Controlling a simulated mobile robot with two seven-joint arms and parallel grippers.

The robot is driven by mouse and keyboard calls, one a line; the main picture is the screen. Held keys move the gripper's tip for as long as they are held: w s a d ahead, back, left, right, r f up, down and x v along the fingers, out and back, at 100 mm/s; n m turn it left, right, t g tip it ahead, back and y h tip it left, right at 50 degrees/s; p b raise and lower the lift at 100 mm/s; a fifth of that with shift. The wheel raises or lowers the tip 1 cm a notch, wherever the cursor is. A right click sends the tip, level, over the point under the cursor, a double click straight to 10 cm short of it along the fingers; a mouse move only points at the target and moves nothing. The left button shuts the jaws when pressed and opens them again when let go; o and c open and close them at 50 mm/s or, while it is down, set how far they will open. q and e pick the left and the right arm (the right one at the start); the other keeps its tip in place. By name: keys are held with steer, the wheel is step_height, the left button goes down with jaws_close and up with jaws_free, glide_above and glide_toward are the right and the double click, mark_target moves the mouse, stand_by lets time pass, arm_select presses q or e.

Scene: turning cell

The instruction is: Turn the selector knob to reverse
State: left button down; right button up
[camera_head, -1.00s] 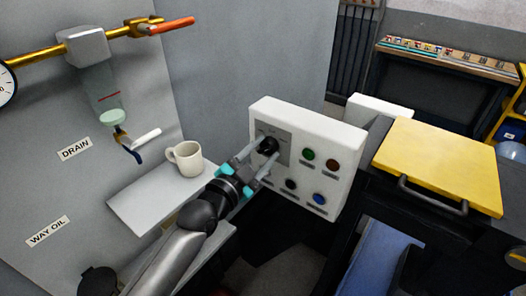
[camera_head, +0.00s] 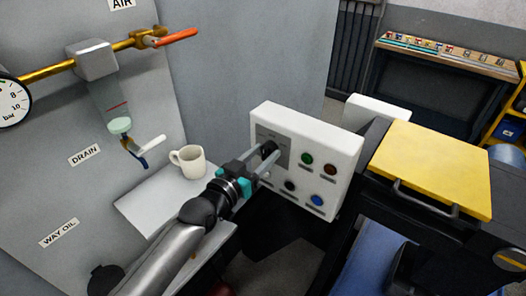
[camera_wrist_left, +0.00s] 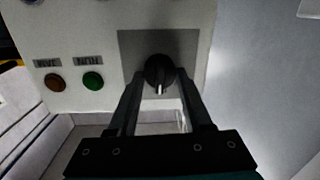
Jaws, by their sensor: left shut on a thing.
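The black round selector knob (camera_head: 268,149) sits on a grey plate (camera_wrist_left: 131,45) at the upper left of the white control box (camera_head: 346,148). In the left wrist view the knob (camera_wrist_left: 158,68) shows a white pointer mark directed down the picture, toward my gripper's palm. My left gripper (camera_head: 267,156) is shut on the knob, one finger on each side, as the left wrist view (camera_wrist_left: 160,78) also shows. The fingers hide part of the knob and plate in the head view. The position labels are too small to read. My right gripper is not in view.
The box also has green (camera_head: 306,158), red-brown (camera_head: 330,169), black (camera_head: 290,185) and blue (camera_head: 317,200) buttons. A white mug (camera_head: 188,161) stands on a grey shelf (camera_head: 150,206) at left. A yellow lid (camera_head: 432,168) lies to the right.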

arm_select(q)
steer(key=n, duration=0.2)
steer(key=shift+n, duration=0.4)
steer(key=shift+a+n+g, duration=0.1)
steer(key=shift+n+g, duration=0.2)
steer(key=shift+n, duration=0.9)
steer(key=n, duration=0.5)
steer(key=shift+w+h, duration=0.1)
steer(key=shift+h, duration=0.3)
steer(key=shift+n, duration=0.3)
steer(key=shift+c, duration=1.6)
jaws_free()
steer(key=shift+a, duration=0.1)
